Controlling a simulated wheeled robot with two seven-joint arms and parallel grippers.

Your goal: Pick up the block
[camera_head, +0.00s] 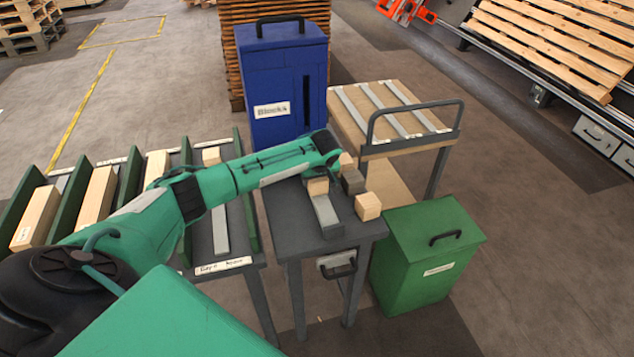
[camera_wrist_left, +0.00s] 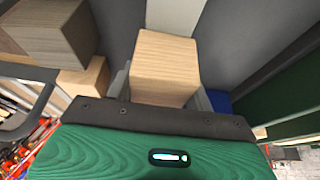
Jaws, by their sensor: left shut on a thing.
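My left gripper (camera_head: 320,178) points down at a small table and is shut on a light wooden block (camera_head: 318,187). In the left wrist view this block (camera_wrist_left: 165,60) sits between the two grey fingers. The table (camera_head: 290,215) is dark grey with a pale metal strip (camera_head: 327,217) beneath the block. I cannot tell whether the block touches the table. A grey-brown block (camera_head: 353,182) and two other light wooden blocks, one behind (camera_head: 346,160) and one in front (camera_head: 368,206), are to its right. My right gripper is not in view.
A blue bin (camera_head: 285,75) labelled "Blocks" stands behind the table. A green lidded bin (camera_head: 425,262) stands to the right. A cart (camera_head: 385,120) with a grey handle is behind right. Green-walled bays (camera_head: 130,185) holding wooden pieces are at left.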

